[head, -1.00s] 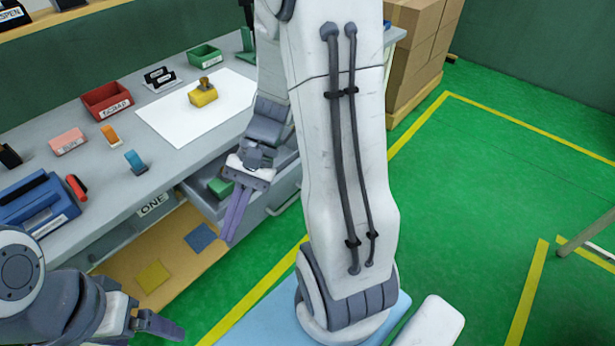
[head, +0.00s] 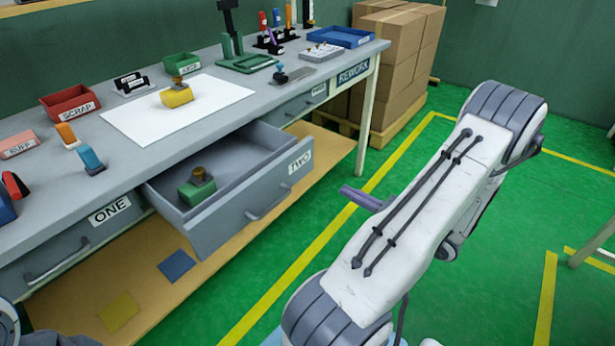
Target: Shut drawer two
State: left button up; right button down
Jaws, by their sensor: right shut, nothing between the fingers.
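Drawer two (head: 245,215) is a grey drawer pulled out from under the bench, with a white label reading TWO (head: 300,162) and a bar handle (head: 268,205) on its front. A green block with a brown knob (head: 197,188) sits inside it. My right gripper (head: 360,198) is shut and empty, to the right of the drawer front and apart from it. My right arm hides most of that gripper. Only a little of my left arm shows at the lower left corner, and its gripper is not in view.
Drawer one (head: 70,243) is shut at the left; another shut drawer (head: 305,103) is at the right. The bench top (head: 110,180) holds bins and a yellow block (head: 177,95) on a white sheet. Cartons (head: 395,70) stand behind. Green floor before the bench is clear.

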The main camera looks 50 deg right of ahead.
aim_at(298, 167)
pick_arm(q)
jog(key=shift+f, duration=0.1)
pick_arm(e)
jog(key=w, duration=0.8)
jog(key=w+a, duration=0.1)
jog(key=w, duration=0.4)
jog(key=shift+w, duration=0.1)
